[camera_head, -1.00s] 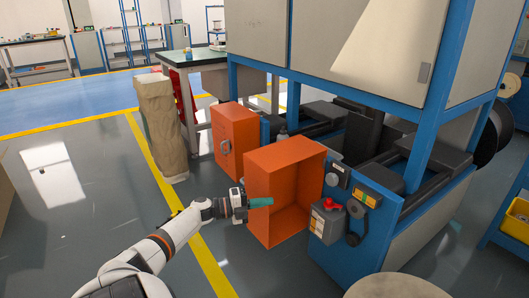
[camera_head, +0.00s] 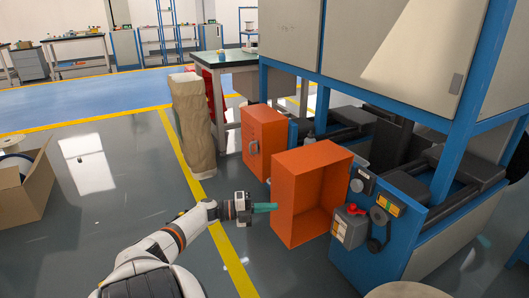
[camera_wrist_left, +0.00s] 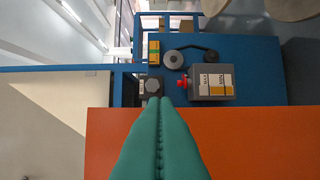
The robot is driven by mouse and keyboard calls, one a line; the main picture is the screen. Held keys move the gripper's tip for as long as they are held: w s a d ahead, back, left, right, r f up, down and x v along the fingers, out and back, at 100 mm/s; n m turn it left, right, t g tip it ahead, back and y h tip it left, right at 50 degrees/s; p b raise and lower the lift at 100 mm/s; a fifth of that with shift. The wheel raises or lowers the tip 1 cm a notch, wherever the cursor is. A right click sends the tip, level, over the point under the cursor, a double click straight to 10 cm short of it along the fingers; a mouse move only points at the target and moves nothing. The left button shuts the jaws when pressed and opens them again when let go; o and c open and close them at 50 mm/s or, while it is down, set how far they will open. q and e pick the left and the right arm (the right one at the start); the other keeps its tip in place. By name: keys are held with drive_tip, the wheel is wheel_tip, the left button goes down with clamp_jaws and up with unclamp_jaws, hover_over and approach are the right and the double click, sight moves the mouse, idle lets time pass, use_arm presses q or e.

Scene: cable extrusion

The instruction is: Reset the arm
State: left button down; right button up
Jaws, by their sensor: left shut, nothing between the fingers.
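My left arm comes in from the lower left in the head view. Its left gripper (camera_head: 274,207) has teal fingers that point right, just left of the open orange box (camera_head: 290,220). In the left wrist view the two teal fingers (camera_wrist_left: 159,105) lie side by side, shut, with nothing between them. Behind their tips are the orange surface (camera_wrist_left: 250,140) and the blue control panel (camera_wrist_left: 260,75). I cannot tell whether the fingers touch the box. My right gripper does not show.
A grey control box with a red knob (camera_head: 351,228) sits on the blue machine frame right of the orange box. An orange cabinet door (camera_head: 262,140) and a tan sack-like column (camera_head: 193,125) stand behind. A cardboard box (camera_head: 30,190) is at left. The floor between is clear.

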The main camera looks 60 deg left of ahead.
use_arm(q)
drive_tip(key=shift+s+a, duration=0.45)
drive_tip(key=shift+s, duration=0.05)
drive_tip(key=shift+d+f, duration=0.1)
